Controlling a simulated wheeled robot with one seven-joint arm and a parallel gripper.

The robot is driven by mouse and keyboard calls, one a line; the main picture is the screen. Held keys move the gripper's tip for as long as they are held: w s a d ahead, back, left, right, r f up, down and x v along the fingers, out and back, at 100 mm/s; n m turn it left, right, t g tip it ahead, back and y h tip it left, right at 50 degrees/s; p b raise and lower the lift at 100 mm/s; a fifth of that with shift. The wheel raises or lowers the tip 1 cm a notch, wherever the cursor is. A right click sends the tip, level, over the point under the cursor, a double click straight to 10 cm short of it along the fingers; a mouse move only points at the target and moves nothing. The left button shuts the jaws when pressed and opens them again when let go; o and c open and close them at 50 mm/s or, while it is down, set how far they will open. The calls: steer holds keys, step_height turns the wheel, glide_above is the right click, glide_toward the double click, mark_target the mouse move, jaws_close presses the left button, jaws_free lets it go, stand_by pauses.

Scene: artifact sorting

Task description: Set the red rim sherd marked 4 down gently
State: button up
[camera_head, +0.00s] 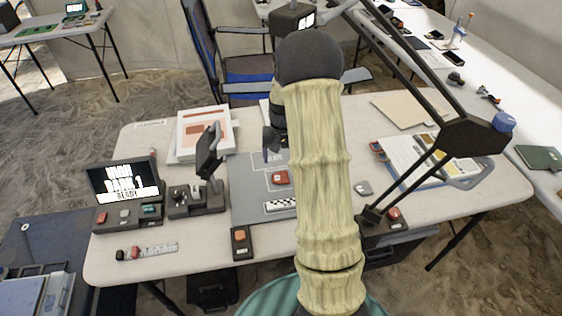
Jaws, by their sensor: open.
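A small red piece (280,177) with a pale mark lies on the grey mat (250,205) in the middle of the table; the mark is too small to read, so I cannot tell whether it is a 4. My gripper (271,153) is open just above and to the left of this piece, pointing down at the mat. My pale sleeved arm hides part of the gripper and the right part of the mat. I see nothing between the fingers, though the view is small.
A black-and-white scale bar (280,205) lies on the mat. A grey piece (363,187) lies right of my arm. A small screen (124,182), a stand (208,160), papers (203,132) and an orange-button box (241,243) surround the mat. A dark lamp arm (425,62) rises at right.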

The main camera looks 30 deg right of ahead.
stand_by(0.5)
steer(key=s+a+r+n+t, duration=0.1)
steer(key=s+a+r, duration=0.3)
steer(key=s+a, duration=0.4)
steer(key=s+a+r+n+t, duration=0.1)
steer(key=s+a+r+n, duration=0.3)
steer(key=s+a, duration=0.4)
steer(key=s, duration=0.2)
steer(key=shift+s+r+n+t, duration=0.3)
steer(key=shift+r, duration=0.1)
